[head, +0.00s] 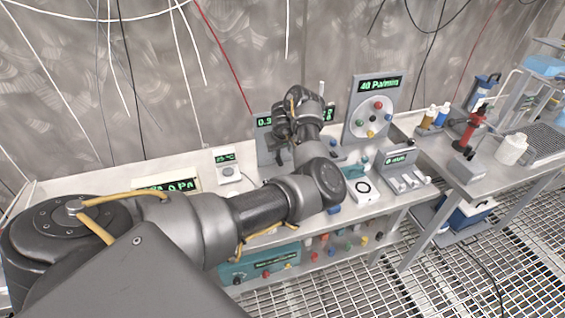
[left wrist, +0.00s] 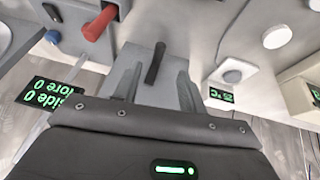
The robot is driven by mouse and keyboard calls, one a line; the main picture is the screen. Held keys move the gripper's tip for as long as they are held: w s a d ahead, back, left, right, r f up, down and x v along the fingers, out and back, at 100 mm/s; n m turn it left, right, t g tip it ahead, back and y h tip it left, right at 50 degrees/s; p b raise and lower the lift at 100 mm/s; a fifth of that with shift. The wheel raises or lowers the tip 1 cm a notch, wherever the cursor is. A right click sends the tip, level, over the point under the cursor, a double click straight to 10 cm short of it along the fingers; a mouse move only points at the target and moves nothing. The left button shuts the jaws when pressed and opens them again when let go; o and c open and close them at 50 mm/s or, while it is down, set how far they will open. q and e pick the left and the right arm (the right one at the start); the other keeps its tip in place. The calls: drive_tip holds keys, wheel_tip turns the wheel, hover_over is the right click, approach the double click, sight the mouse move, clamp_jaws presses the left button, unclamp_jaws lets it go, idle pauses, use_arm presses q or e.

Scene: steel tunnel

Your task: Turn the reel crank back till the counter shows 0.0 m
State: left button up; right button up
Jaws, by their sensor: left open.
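The reel unit's grey panel (head: 266,150) stands at the back of the bench, mostly hidden behind my left arm. Its green counter (head: 264,121) shows only its first part, which looks like 0.3; the rest is covered. My left gripper (head: 283,137) is in front of this panel. In the left wrist view my left gripper (left wrist: 156,82) is open, with one finger on each side of a dark upright bar (left wrist: 155,62), which looks like the crank handle. Contact between fingers and bar cannot be made out. My right gripper is out of view.
A dial panel (head: 370,113) reading 40 Pa/min stands right of my wrist. A small white display unit (head: 227,165) stands to the left. A red handle (left wrist: 100,22) lies close by the left gripper. A red-topped device (head: 471,133) stands farther right.

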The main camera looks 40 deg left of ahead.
sight(281, 163)
use_arm(q)
drive_tip(key=b+x, duration=0.1)
drive_tip(key=x, duration=0.8)
drive_tip(key=shift+s+a+b, duration=0.1)
drive_tip(key=shift+a+b, duration=0.05)
drive_tip(key=shift+b, duration=0.25)
drive_tip(key=shift+x, duration=0.85)
drive_tip(key=shift+r, duration=0.1)
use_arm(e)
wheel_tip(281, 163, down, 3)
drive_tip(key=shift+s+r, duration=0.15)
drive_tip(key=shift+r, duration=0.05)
use_arm(q)
drive_tip(key=shift+c, duration=0.2)
drive_tip(key=shift+c, duration=1.2)
clamp_jaws()
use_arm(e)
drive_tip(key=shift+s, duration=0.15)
